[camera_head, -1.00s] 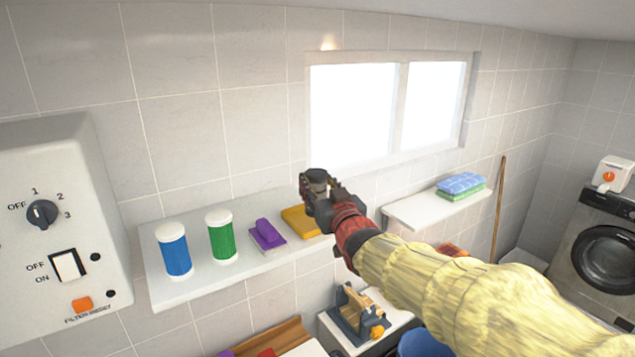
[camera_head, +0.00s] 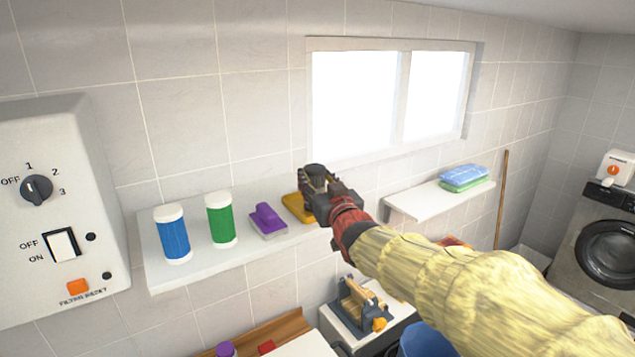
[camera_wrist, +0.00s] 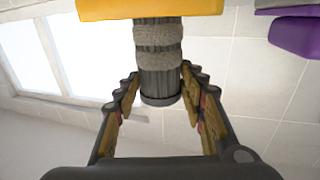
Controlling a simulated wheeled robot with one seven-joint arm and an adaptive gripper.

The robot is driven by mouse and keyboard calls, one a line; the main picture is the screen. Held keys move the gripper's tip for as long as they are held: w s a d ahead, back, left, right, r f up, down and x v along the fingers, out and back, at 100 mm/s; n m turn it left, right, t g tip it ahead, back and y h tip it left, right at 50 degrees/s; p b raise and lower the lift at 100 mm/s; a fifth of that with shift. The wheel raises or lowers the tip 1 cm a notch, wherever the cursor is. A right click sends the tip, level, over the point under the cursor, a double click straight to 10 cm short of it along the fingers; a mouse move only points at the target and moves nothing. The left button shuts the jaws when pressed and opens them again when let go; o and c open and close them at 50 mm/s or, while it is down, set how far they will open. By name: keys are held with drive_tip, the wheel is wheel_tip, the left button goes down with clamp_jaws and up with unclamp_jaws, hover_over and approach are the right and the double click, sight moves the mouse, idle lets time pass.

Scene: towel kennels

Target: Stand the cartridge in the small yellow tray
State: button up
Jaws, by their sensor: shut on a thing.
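The cartridge is a dark ribbed cylinder with two grey fuzzy bands. In the wrist view the cartridge (camera_wrist: 158,78) is between the fingers of my gripper (camera_wrist: 160,112), which is shut on it. It looks upright in the head view (camera_head: 316,174), where my gripper (camera_head: 320,192) is over the right end of the wall shelf. The small yellow tray (camera_head: 295,207) is on that shelf, partly hidden by my gripper. In the wrist view the yellow tray (camera_wrist: 100,10) covers the cartridge's far end. I cannot tell whether that end touches the tray floor.
The shelf (camera_head: 160,276) also holds a blue cylinder (camera_head: 173,236), a green cylinder (camera_head: 221,220) and a purple tool (camera_head: 267,218), left of the tray. A switch box (camera_head: 50,200) is at far left. A second shelf (camera_head: 425,203) with folded towels (camera_head: 464,178) is at right.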

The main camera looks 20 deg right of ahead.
drive_tip(key=shift+w+f, duration=0.1)
drive_tip(key=o, duration=1.3)
drive_tip(key=s, duration=1.2)
drive_tip(key=shift+d, duration=0.25)
